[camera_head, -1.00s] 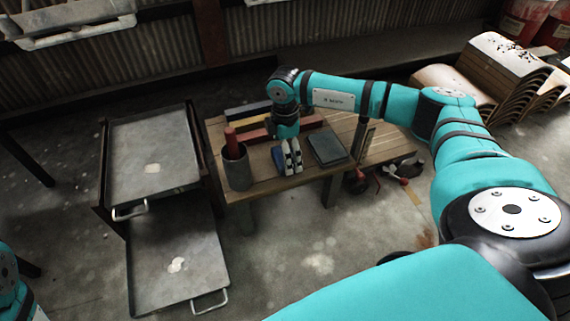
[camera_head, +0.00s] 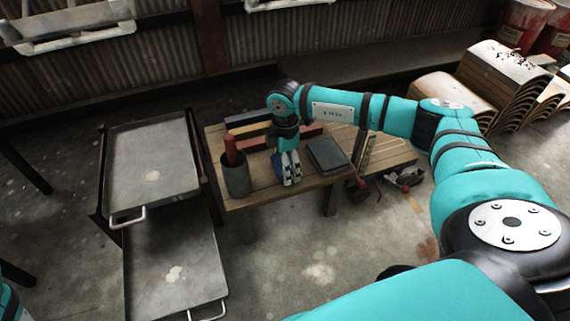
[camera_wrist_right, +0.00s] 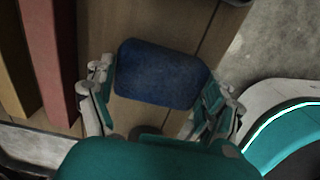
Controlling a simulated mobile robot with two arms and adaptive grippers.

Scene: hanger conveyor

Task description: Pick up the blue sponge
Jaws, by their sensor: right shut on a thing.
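The blue sponge (camera_wrist_right: 160,75) lies between the two fingers of my right gripper (camera_wrist_right: 160,98) in the right wrist view, with the wooden table top behind it. In the head view my right gripper (camera_head: 288,180) points down over the wooden table (camera_head: 250,198) and is shut on the sponge. Only a small blue patch of the sponge (camera_head: 277,165) shows there, at the left of the fingers. I cannot tell whether it touches the table. The fingers of my left gripper do not show.
A grey cup (camera_head: 236,180) with a red object in it stands left of the gripper. A dark flat block (camera_head: 327,155) lies to its right. Coloured bars (camera_head: 248,118) lie behind. A metal tray cart (camera_head: 150,160) stands left of the table.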

